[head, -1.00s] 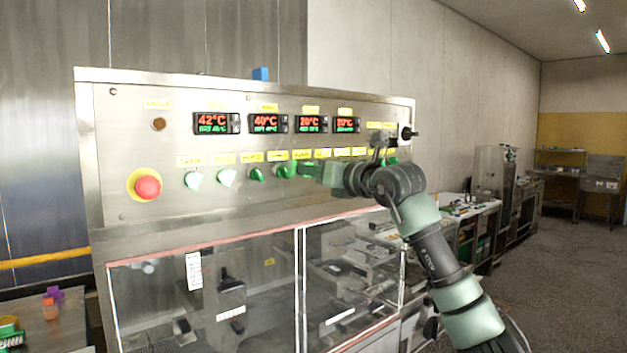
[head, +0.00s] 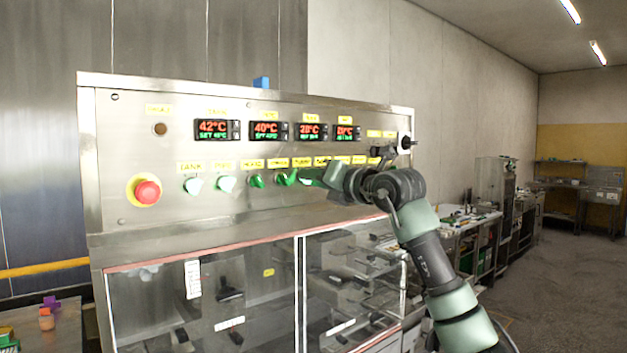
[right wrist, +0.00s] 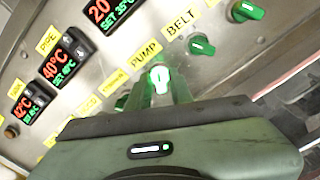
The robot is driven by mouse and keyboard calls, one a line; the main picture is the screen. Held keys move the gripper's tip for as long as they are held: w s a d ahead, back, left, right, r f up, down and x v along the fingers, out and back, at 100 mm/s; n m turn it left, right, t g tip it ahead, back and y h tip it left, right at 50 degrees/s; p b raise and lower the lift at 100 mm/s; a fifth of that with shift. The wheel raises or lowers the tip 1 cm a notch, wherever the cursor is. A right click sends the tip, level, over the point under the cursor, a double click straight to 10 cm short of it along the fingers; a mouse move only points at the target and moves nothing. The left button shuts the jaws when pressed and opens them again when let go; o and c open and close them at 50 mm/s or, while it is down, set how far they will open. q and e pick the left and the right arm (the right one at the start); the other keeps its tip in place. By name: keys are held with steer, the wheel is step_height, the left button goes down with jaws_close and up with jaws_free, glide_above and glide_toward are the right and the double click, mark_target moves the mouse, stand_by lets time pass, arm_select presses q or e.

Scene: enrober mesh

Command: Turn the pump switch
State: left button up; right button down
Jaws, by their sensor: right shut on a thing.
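The pump switch (right wrist: 160,79) is a small knob lit bright whitish green, below the yellow PUMP label (right wrist: 145,53) in the right wrist view. My right gripper (right wrist: 163,88) is shut on it, with a green finger on each side. In the head view my right gripper (head: 308,176) reaches in from the right to the row of knobs on the steel panel (head: 140,206). Its fingers and body hide part of that row, so the pump switch cannot be made out clearly there. My left gripper is not in view.
The green belt knob (right wrist: 202,46) sits close beside the gripper. Other knobs, including a pale lit one (head: 193,185), line the panel. A red emergency button (head: 147,191) is at its left. Temperature displays (head: 217,130) are above, and a clear-windowed enclosure (head: 250,290) is below.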

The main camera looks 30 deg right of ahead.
steer(key=c, duration=1.5)
jaws_free()
steer(key=s+b, duration=0.1)
steer(key=s, duration=0.1)
steer(key=s+b, duration=0.1)
steer(key=s, duration=0.2)
steer(key=s+b, duration=0.1)
steer(key=s, duration=0.2)
steer(key=shift+d+b, duration=0.35)
steer(key=shift+b, duration=0.05)
steer(key=shift+w, duration=0.1)
